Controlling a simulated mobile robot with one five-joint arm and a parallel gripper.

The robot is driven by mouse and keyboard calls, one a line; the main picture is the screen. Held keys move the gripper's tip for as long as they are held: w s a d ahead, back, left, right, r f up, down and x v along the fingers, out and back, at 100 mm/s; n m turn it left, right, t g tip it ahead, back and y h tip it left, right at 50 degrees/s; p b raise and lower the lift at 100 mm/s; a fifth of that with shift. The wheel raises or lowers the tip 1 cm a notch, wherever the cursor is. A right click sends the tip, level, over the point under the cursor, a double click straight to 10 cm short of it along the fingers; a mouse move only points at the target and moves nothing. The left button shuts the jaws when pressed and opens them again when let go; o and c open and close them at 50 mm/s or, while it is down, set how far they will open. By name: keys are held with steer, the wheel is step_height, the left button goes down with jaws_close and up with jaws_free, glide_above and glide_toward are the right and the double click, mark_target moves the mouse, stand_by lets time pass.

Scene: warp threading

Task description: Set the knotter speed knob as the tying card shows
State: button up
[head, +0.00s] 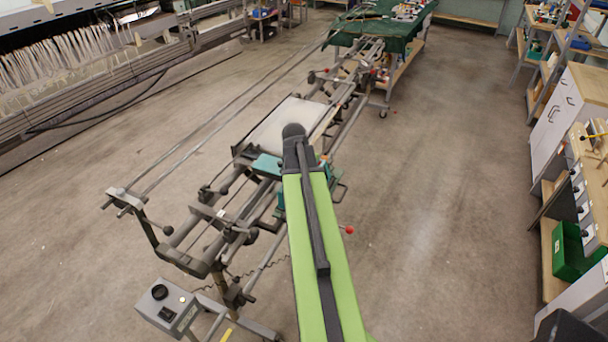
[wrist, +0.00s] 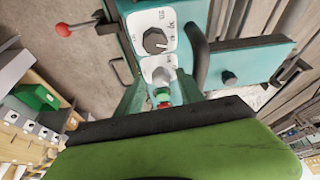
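In the wrist view a black knob (wrist: 155,40) with a pointer sits on a white marked plate on the teal knotter (wrist: 220,62). A second pale dial (wrist: 160,72) and a red-and-green button (wrist: 163,98) are below it. My gripper (wrist: 160,82) shows as two dark green fingers, spread apart and empty, on either side of the lower dial. The black knob is beyond the fingertips, apart from them. In the head view my arm's dark end covers part of the knotter (head: 268,166). The dial marks are too small to read. I cannot make out the tying card.
A grey control box (head: 167,305) with a black knob stands at lower left in the head view. A red-ended lever (head: 348,230) sticks out right of the knotter. A green-covered table (head: 375,28) is at the back. The floor to the right is clear up to the shelves.

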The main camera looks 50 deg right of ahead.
steer(key=shift+a+r+p, duration=0.2)
steer(key=shift+r+p, duration=0.3)
steer(key=p+v, duration=0.6)
steer(key=v, duration=0.1)
steer(key=shift+s+f, duration=0.1)
steer(key=shift+d, duration=0.1)
